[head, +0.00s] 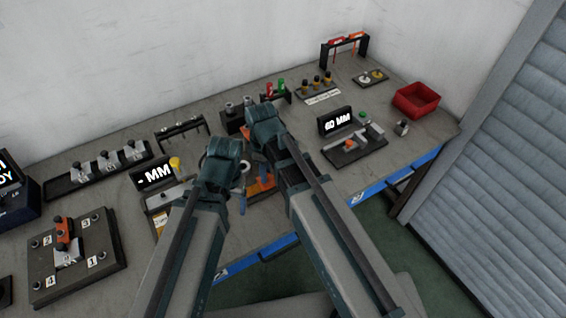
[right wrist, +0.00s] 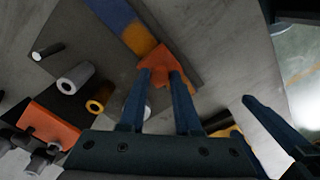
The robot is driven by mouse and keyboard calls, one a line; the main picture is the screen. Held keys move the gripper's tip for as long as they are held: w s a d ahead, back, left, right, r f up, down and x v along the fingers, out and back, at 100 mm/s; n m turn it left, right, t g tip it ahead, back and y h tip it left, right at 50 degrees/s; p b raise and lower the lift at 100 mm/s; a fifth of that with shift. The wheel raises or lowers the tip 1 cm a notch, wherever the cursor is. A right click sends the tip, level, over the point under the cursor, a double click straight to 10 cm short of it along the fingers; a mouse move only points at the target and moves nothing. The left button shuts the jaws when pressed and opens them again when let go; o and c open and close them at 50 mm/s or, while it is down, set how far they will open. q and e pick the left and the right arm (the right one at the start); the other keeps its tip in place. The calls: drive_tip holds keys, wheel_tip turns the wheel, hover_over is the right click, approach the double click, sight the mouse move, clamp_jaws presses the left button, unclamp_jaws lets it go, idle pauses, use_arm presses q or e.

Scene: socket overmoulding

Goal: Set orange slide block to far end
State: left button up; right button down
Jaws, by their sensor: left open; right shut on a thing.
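The orange slide block (right wrist: 158,58) is between the fingertips of my right gripper (right wrist: 161,76) in the right wrist view, which is shut on it. The block sits on a dark plate, at the end of a blue and orange strip (right wrist: 122,22). In the head view a bit of orange (head: 265,184) shows between my arms, but most of this fixture is hidden behind them. My left gripper (head: 241,190) is open and beside the fixture; its fingertips are largely hidden by its own arm.
Grey metal cylinders (right wrist: 75,78) and an orange-yellow ring (right wrist: 98,104) stand near the plate. Displays reading "- MM" (head: 153,173) and "60 MM" (head: 336,120) flank my arms.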

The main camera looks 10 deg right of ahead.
sight(257, 188)
use_arm(q)
drive_tip(key=shift+d, duration=0.1)
use_arm(e)
drive_tip(key=shift+s+a, duration=0.3)
drive_tip(key=shift+a, duration=0.5)
drive_tip(key=shift+s+a, duration=0.3)
drive_tip(key=shift+a, duration=0.5)
drive_tip(key=c, duration=0.6)
unclamp_jaws()
drive_tip(key=shift+a, duration=0.1)
use_arm(q)
drive_tip(key=shift+r+p, duration=0.65)
drive_tip(key=shift+p, duration=0.05)
use_arm(e)
drive_tip(key=shift+r, duration=0.7)
use_arm(q)
wheel_tip(257, 188, up, 12)
drive_tip(key=p, duration=1.2)
drive_tip(key=shift+r, duration=0.25)
use_arm(e)
wheel_tip(257, 188, up, 12)
drive_tip(key=shift+r, duration=0.25)
